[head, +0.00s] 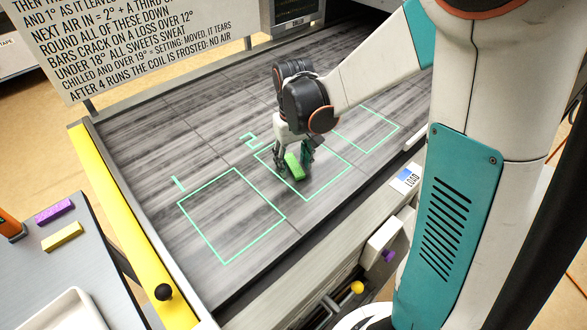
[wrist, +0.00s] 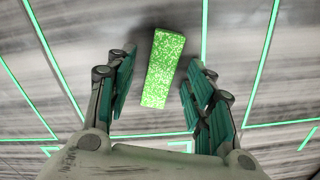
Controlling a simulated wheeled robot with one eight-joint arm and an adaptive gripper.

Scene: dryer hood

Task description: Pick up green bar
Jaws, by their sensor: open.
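A green bar (head: 294,166) lies on the grey streaked deck inside the outlined square marked 2, in the head view. In the wrist view the green bar (wrist: 163,68) is speckled and lies slightly tilted between and just beyond my fingers. My gripper (head: 292,158) is above the deck at square 2, with its fingers pointing down around the bar. In the wrist view my gripper (wrist: 160,80) is open, with a gap showing between the bar and each finger. I cannot tell the exact height of the fingertips above the deck.
Outlined square 1 (head: 231,215) is empty. A third outlined square is partly behind my arm. A yellow rail (head: 120,215) with a black knob edges the deck. Purple (head: 55,210) and yellow (head: 62,237) bars and a white tray (head: 62,312) are on the side table. A sign stands behind.

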